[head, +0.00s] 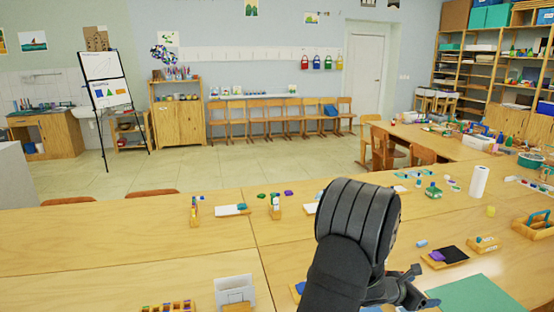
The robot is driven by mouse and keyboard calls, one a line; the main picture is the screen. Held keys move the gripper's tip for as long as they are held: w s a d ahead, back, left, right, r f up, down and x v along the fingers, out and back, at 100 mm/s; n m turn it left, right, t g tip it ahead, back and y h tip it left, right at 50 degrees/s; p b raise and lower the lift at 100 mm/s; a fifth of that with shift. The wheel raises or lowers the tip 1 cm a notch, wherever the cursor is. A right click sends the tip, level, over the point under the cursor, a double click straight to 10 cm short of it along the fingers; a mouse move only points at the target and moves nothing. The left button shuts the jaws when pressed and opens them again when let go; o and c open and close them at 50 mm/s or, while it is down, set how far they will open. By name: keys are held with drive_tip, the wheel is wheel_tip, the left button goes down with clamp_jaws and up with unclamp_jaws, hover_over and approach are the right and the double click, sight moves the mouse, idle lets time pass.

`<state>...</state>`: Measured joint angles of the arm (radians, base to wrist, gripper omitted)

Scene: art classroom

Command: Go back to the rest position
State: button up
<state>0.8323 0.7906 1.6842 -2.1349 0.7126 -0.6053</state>
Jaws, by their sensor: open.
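My gripper (418,287) is in the lower right of the head view, low over the wooden table (130,240), partly hidden behind my dark arm. Its fingers are apart and I see nothing between them. It is left of a green mat (474,296) and nearer to me than a small tray with a dark pad (452,254). I cannot tell its exact height above the table. My arm hides part of the tabletop behind it.
A white paper roll (479,182) stands at the right, near a wooden carrier (535,225). A white card holder (235,292) and a wooden block rack (168,307) are at the front. Small wooden stands are at the table's far edge. The left tabletop is mostly clear.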

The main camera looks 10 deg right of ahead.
drive_tip(key=w+a+n+t, duration=0.2)
drive_tip(key=w+a, duration=0.5)
drive_tip(key=w, duration=0.3)
drive_tip(key=w+a+n+t+y, duration=0.1)
drive_tip(key=w+a+t, duration=0.1)
drive_tip(key=w+a, duration=0.5)
drive_tip(key=w, duration=0.4)
drive_tip(key=shift+n, duration=0.4)
drive_tip(key=shift+r, duration=0.1)
drive_tip(key=s+d+m+g, duration=0.3)
drive_tip(key=s+d, duration=0.9)
drive_tip(key=s, duration=0.5)
drive_tip(key=shift+s+d+g+h, duration=0.2)
drive_tip(key=shift+s+g+h, duration=0.1)
drive_tip(key=shift+h, duration=0.1)
